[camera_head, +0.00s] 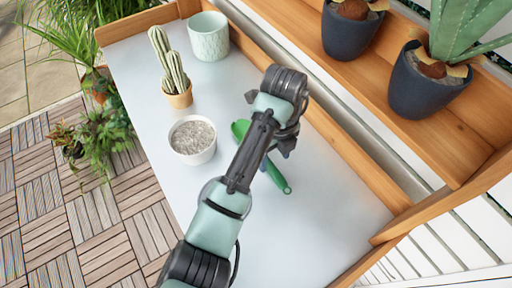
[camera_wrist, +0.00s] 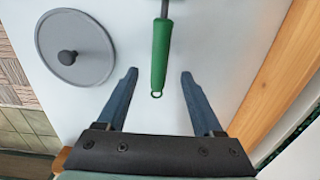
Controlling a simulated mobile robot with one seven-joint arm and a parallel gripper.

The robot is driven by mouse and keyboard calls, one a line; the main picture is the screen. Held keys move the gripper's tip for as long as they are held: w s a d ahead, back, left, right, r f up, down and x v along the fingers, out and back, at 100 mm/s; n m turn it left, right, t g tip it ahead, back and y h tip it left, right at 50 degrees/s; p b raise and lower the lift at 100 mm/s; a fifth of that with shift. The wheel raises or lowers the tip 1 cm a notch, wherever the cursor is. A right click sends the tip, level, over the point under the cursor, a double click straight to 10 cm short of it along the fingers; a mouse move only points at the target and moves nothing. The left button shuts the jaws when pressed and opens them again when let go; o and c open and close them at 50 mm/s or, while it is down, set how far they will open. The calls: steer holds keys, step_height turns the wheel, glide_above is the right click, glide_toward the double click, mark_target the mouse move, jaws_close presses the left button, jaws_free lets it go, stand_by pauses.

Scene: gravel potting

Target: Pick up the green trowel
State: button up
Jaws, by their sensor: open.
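The green trowel (camera_head: 276,176) lies on the pale tabletop, partly hidden by my arm in the head view. In the wrist view its green handle (camera_wrist: 161,55) points toward me, with a small ring at its near end. My gripper (camera_wrist: 158,76) is open and empty. The handle's end lies between the two fingers in the picture, with a gap on both sides. In the head view my gripper (camera_head: 286,147) is over the trowel's middle; its height above the table is hard to tell.
A grey round lid (camera_wrist: 90,66) with a black knob lies left of the handle. A white bowl of gravel (camera_head: 193,140), a potted cactus (camera_head: 178,93) and a pale green pot (camera_head: 208,38) stand on the table. A wooden ledge (camera_head: 335,140) borders it; dark pots (camera_head: 425,88) stand beyond.

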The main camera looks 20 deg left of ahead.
mark_target(273, 168)
step_height(273, 168, down, 5)
steer(key=shift+a+f+p, duration=0.1)
steer(key=shift+p, duration=0.2)
steer(key=shift+c, duration=0.2)
jaws_close()
